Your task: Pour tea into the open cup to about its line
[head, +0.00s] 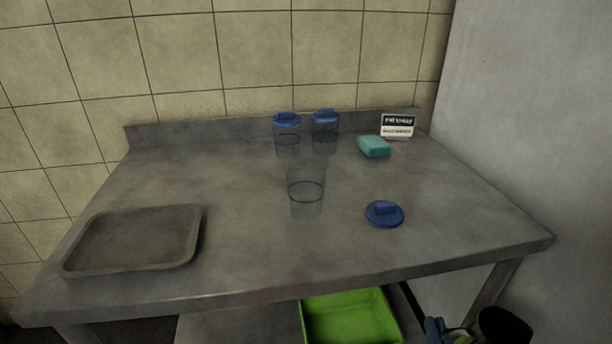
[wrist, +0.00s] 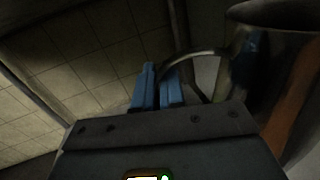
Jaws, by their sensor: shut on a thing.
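The open cup (head: 306,196) is clear and stands upright mid-table, with a dark line around it. It looks empty. Its likely lid, a blue disc with a raised grip (head: 384,214), lies on the table to its right. My gripper (head: 437,328) is low at the right of the head view, below the table's front edge. Its blue fingers also show in the wrist view (wrist: 160,88), shut at the curved handle of a dark metal jug (wrist: 280,70). The dark jug shows partly at the bottom edge of the head view (head: 505,325). Its contents are hidden.
Two clear cups with blue lids (head: 287,133) (head: 325,130) stand at the back. A teal sponge-like block (head: 374,147) and a small sign (head: 397,126) are at back right. A grey tray (head: 135,240) lies at left; a green bin (head: 350,318) is below. Table around the open cup is clear.

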